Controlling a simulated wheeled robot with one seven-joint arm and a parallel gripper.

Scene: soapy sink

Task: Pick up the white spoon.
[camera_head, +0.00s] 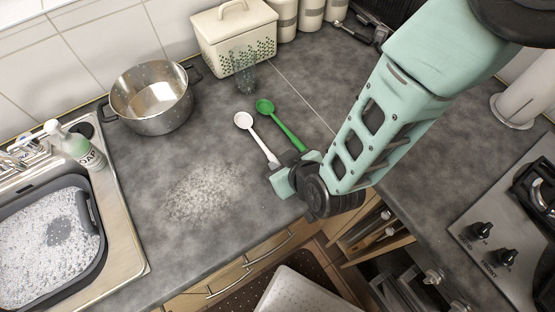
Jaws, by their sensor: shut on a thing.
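The white spoon (257,137) is on the grey countertop, its round bowl toward the back left and its handle running down to my gripper. My gripper (275,172) is at the handle end, shut on the white spoon, low over the counter near its front edge. The gripper and wrist hide the end of the handle. I cannot tell whether the spoon is lifted or still touches the counter. A green spoon (281,126) lies close to the right of the white one, its handle end partly behind my wrist.
A steel pot (152,99), a clear glass (245,76) and a cream bread box (234,35) stand behind. A soapy basin (45,243) and a soap bottle (78,147) are left. Pale crumbs (205,193) lie left of my gripper. Open drawers (376,228) and a stove (507,240) are right.

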